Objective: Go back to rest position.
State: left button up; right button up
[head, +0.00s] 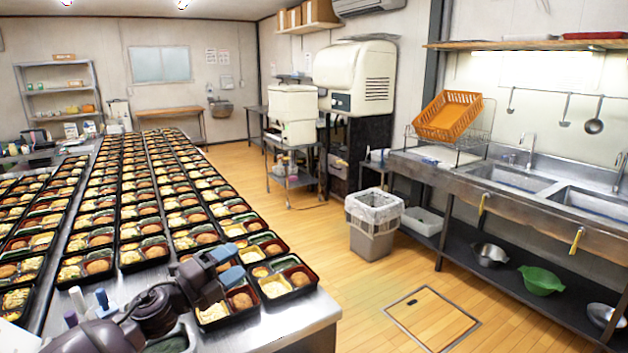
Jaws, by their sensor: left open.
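My left arm comes in from the lower left, over the near end of the steel table (290,325). Its left gripper (228,264) has blue-grey fingertips, spread apart with nothing seen between them. It is over or just in front of a black bento tray (203,322) at the near right of the rows and hides part of it. Another bento tray (274,297) lies just right of the gripper, with a brown round item in its red compartment. Several long rows of filled trays run back along the table. My right gripper is not in view.
Upright capped items (102,298) stand by my forearm at the near end. Wooden floor right of the table is open, with a floor hatch (432,318) and a lined bin (373,225). A sink counter (510,186) with an orange crate (448,115) runs along the right wall.

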pick_arm(q)
jog(key=s+a+f+n+t+y, duration=0.1)
jog(key=s+a+f+n+y, duration=0.2)
jog(key=s+f+n+y, duration=0.45)
jog(key=s+a+f+n+t+y, duration=0.1)
jog(key=s+a+f+n+y, duration=0.3)
jog(key=f+n, duration=0.7)
jog(key=s+a+f+n+g+y, duration=0.1)
jog(key=s+f+n, duration=0.3)
jog(key=s, duration=0.6)
jog(key=s+a+f+n+g+y, duration=0.1)
jog(key=s+a+f+n+g, duration=0.1)
jog(key=s+f, duration=0.5)
jog(key=s+n+g, duration=0.1)
jog(key=s+n, duration=0.1)
jog(key=s, duration=0.1)
jog(key=shift+s+a+f+y, duration=0.35)
jog(key=shift+a+f, duration=0.05)
